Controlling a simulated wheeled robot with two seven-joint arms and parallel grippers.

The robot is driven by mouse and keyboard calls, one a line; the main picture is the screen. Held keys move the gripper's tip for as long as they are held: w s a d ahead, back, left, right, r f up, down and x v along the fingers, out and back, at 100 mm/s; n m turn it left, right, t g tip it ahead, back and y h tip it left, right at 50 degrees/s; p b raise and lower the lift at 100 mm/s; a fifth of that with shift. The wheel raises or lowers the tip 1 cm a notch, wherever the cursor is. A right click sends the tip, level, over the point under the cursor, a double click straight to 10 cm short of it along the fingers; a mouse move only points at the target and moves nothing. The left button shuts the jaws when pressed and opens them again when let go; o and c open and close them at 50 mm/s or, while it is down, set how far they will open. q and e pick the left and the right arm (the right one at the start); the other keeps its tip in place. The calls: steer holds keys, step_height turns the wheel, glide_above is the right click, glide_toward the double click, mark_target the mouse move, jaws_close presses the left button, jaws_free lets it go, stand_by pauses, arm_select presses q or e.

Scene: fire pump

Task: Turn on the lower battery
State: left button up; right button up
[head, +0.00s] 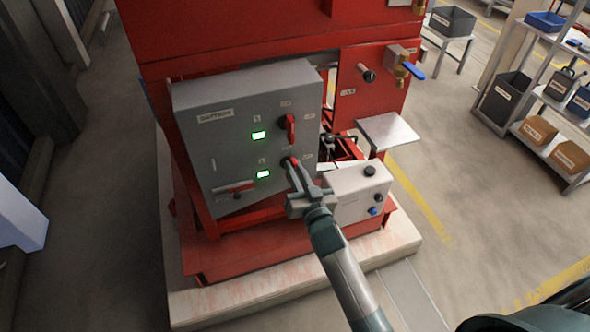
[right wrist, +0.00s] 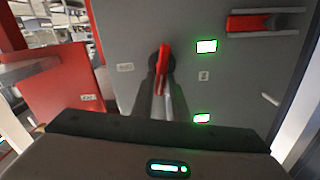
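The grey battery panel (head: 232,100) stands on the red pump frame, with two red-handled rotary switches on its right side. The upper switch (head: 290,128) has its handle near upright. The lower switch (head: 294,161) is mostly covered by my right gripper (head: 292,166); its red handle also shows in the right wrist view (right wrist: 163,58). The fingers are close together with the handle between their tips. A lit green lamp (head: 258,135) is beside the upper switch, and another lit green lamp (head: 263,174) is beside the lower one. My left gripper is out of view.
A red-handled lever (head: 235,187) sits low on the panel. A light grey box (head: 358,190) with knobs stands close to my right wrist. A small metal shelf (head: 388,130) juts out at right. The floor further right is open up to the shelving.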

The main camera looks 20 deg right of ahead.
jaws_close()
steer(key=shift+a+n+p, duration=0.25)
steer(key=shift+n+p, duration=0.05)
steer(key=shift+n, duration=1.2)
steer(key=o, duration=0.6)
jaws_free()
steer(key=shift+c, duration=0.2)
steer(key=shift+s, duration=0.15)
